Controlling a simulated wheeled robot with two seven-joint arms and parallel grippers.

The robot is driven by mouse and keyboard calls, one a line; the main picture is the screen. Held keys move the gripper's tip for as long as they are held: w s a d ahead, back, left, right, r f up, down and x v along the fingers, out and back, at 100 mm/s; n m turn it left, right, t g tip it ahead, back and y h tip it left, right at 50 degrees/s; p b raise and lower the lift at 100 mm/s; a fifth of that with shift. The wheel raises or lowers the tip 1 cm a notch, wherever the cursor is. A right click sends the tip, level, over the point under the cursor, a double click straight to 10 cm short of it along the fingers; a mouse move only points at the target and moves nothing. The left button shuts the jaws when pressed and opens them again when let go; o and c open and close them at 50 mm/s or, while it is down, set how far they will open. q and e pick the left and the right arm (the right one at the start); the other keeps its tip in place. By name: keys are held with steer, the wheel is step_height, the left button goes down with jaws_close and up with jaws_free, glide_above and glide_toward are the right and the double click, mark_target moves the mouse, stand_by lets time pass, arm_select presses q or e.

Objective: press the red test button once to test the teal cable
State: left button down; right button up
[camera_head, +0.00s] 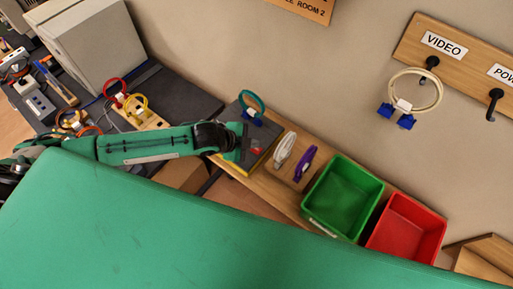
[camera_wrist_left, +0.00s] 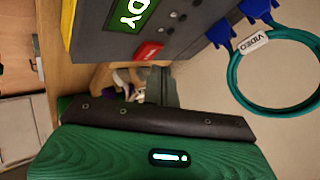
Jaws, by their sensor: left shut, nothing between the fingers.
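The tester (camera_head: 262,134) is a dark grey box with a yellow side on the wooden bench. In the left wrist view its panel (camera_wrist_left: 92,38) has a lit green screen (camera_wrist_left: 130,13) showing "DY" and a red button (camera_wrist_left: 148,51). The red button also shows in the head view (camera_head: 255,150). The teal cable (camera_wrist_left: 233,78) is a loop with a white VIDEO tag and blue connectors (camera_wrist_left: 220,31) at the tester; it also shows in the head view (camera_head: 245,95). My left gripper (camera_wrist_left: 157,72) is shut and empty, its tips close to the button; contact cannot be told. My right gripper is out of view.
White (camera_head: 284,150) and purple (camera_head: 305,163) cables lie right of the tester. Green (camera_head: 345,197) and red (camera_head: 407,228) bins stand further right. A cream cable (camera_head: 439,90) hangs on the VIDEO hook.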

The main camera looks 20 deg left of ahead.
arm_select(q)
steer(key=shift+f, duration=0.15)
steer(key=shift+f, duration=0.3)
stand_by(0.3)
steer(key=shift+f, duration=0.45)
stand_by(0.7)
steer(key=shift+r, duration=0.15)
steer(key=shift+r+p, duration=0.75)
